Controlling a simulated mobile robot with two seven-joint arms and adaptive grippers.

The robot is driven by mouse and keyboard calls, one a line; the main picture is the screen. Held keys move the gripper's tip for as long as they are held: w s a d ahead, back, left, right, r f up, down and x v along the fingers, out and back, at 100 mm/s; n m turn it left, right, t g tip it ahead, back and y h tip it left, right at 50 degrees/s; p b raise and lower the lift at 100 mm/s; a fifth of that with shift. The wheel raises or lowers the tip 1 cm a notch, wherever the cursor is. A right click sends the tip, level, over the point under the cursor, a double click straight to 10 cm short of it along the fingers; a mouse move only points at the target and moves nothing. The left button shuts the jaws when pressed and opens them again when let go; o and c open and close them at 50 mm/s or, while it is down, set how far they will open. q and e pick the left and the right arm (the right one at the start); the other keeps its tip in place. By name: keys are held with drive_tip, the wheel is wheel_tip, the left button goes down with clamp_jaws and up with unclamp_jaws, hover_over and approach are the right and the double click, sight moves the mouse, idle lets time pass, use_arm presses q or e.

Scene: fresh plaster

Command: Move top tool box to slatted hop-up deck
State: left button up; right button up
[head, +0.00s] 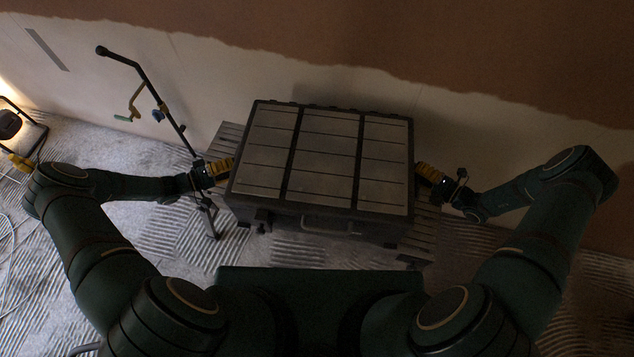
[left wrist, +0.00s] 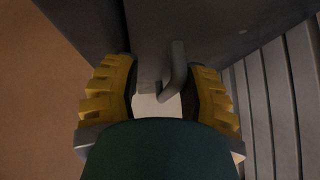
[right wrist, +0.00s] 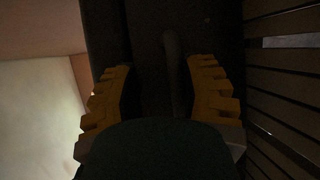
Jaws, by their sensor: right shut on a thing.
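The tool box (head: 325,165), a wide dark case with a paneled pale grey lid, is level in front of me in the head view. Slats of the hop-up deck (head: 415,245) show beneath and beside it; I cannot tell whether the box touches them. My left gripper (head: 228,168) is at the box's left end. In the left wrist view its fingers lie either side of an end handle (left wrist: 176,72); their grip is unclear. My right gripper (head: 422,178) is shut on the right end handle, dim in the right wrist view (right wrist: 172,70). The box's underside is hidden.
A plaster wall (head: 480,110) stands close behind the box. A dark stand or pole (head: 145,85) with a green-yellow part leans up at left. A work lamp (head: 12,125) and cables lie far left. Ridged pale sheeting (head: 170,235) covers the floor.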

use_arm(q)
drive_tip(key=o, duration=1)
drive_tip(key=shift+r, duration=0.1)
use_arm(e)
drive_tip(key=shift+w+r, duration=0.1)
drive_tip(key=shift+r, duration=0.05)
use_arm(q)
drive_tip(key=shift+o, duration=0.2)
drive_tip(key=v, duration=1.2)
use_arm(e)
drive_tip(key=o, duration=1)
drive_tip(key=v, duration=1.2)
